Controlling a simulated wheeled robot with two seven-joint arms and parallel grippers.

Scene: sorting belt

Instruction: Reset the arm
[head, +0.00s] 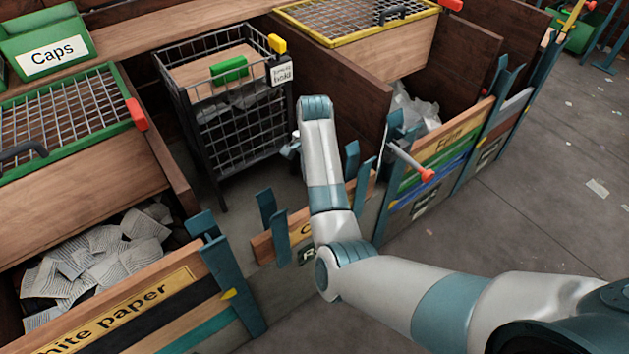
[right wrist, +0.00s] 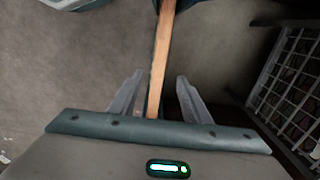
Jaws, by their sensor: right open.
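My right arm (head: 330,200) comes in from the lower right in the head view. It bends at the elbow above a low wooden front board and reaches up beside the wire cart. In the right wrist view my right gripper (right wrist: 160,76) has its two grey fingers spread apart. A narrow wooden board edge (right wrist: 160,60) shows between and beyond the fingers. I cannot tell how far below the fingers it lies. No held object shows. My left gripper is in neither view.
The black wire cart (head: 238,140) stands close left of my forearm; its mesh also shows in the right wrist view (right wrist: 285,90). Wooden bins flank it, one with white paper (head: 100,255). Blue posts (head: 235,290) rise along the front. The floor at right (head: 560,200) is open.

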